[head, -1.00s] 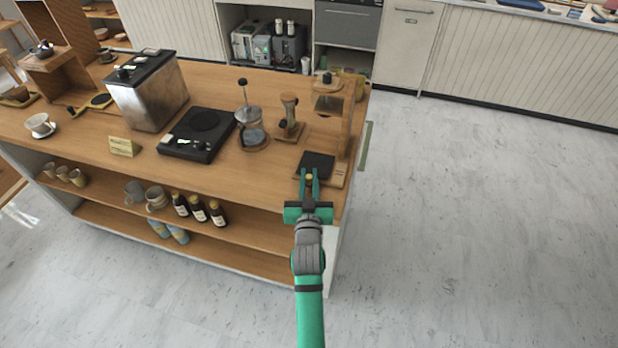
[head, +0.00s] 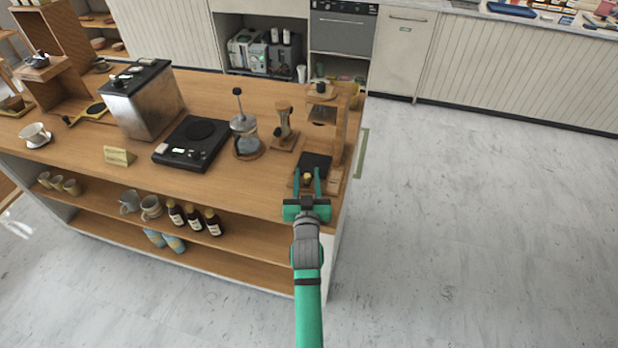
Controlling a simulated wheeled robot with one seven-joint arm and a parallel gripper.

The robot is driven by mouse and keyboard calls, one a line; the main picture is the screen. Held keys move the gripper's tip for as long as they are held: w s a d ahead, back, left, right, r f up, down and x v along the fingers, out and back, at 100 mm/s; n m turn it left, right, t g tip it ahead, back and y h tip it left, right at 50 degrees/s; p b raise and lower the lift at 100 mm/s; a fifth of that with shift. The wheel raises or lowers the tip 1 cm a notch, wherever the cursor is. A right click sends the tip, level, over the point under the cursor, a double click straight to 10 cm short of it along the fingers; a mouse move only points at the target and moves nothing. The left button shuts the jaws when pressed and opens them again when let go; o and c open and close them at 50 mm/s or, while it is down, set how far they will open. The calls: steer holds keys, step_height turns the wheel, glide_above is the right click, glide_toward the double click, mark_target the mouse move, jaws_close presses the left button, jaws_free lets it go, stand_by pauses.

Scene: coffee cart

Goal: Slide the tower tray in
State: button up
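The tower (head: 339,140) is a wooden drip stand at the right end of the counter. Its black tray (head: 315,163) sits low at the tower's base, with a small brass-coloured knob (head: 307,177) at the front. My gripper (head: 307,176) reaches in from the front edge of the counter. Its two green fingers are spread, one on each side of the knob, with gaps showing. The fingers cover part of the tray's front, and I cannot tell exactly how far out the tray stands.
A wooden-based grinder (head: 284,127), a glass press (head: 246,136) and a black scale (head: 192,143) stand left of the tower. A metal box (head: 145,100) is farther left. Several bottles and cups fill the shelf below. The floor (head: 480,220) on the right is clear.

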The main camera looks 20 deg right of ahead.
steer(key=shift+s, duration=0.1)
steer(key=v, duration=1)
steer(key=shift+s+a, duration=0.15)
steer(key=shift+s, duration=0.1)
